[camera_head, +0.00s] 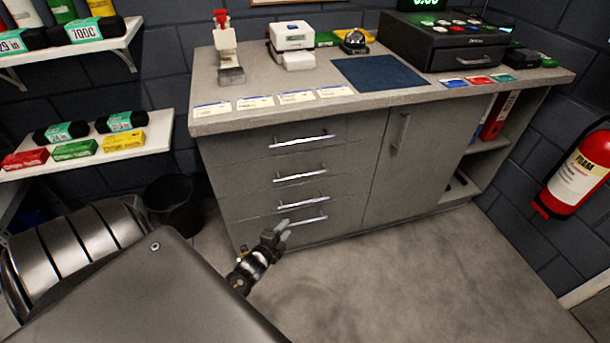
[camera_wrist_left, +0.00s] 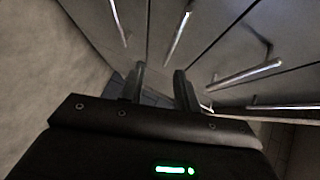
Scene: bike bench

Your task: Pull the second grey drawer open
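The grey cabinet has a column of several drawers with silver bar handles. The second grey drawer (camera_head: 262,181) from the top looks shut, and its bar handle (camera_head: 301,175) is clear in the head view. My left gripper (camera_head: 284,231) appears low in front of the bottom drawers, below and left of that handle. The left wrist view shows its two fingers (camera_wrist_left: 160,82) apart with nothing between them. Several bar handles show beyond the fingers there, slanted; I cannot tell which one belongs to the second drawer. My right gripper is not in view.
A cabinet door (camera_head: 420,150) is right of the drawers. A black bin (camera_head: 174,205) stands left of the cabinet. The worktop (camera_head: 300,75) above holds tools and boxes. A fire extinguisher (camera_head: 578,175) hangs far right. The floor (camera_head: 400,275) in front is clear.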

